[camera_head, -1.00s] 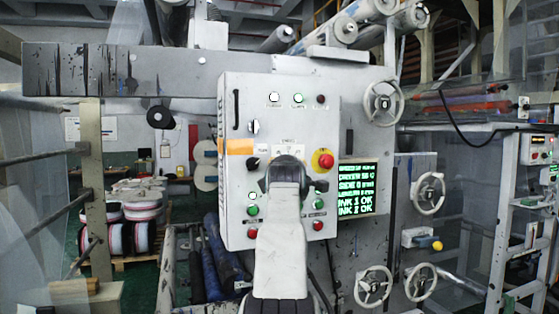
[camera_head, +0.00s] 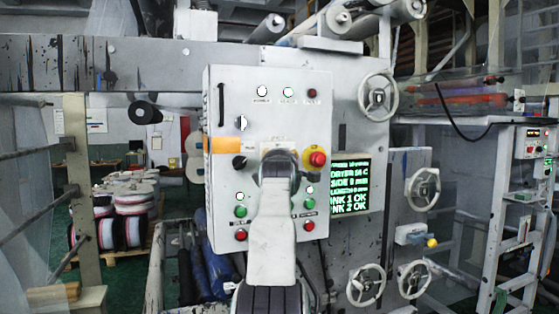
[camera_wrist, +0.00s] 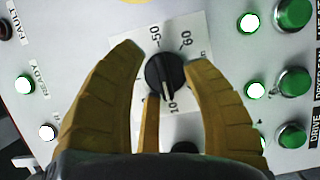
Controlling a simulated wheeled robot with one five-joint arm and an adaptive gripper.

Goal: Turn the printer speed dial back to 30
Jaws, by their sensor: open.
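The black speed dial (camera_wrist: 167,73) shows in the wrist view, on a white scale plate (camera_wrist: 182,103) on the panel. Labels 10, 50 and 60 are readable there; others are hidden by my fingers. A white mark on the dial points down in that view, near the 10. My gripper (camera_wrist: 165,80) is open, with one tan finger on each side of the dial and a third below it. I see gaps at the sides and cannot tell whether any finger touches. In the head view my gripper (camera_head: 279,160) covers the dial.
The grey control panel (camera_head: 222,110) carries a red emergency stop (camera_head: 317,158) right of my gripper and a black knob (camera_head: 239,161) left of it. Green buttons (camera_head: 240,211) sit below. A green-text screen (camera_head: 349,186) and handwheels (camera_head: 378,97) stand to the right.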

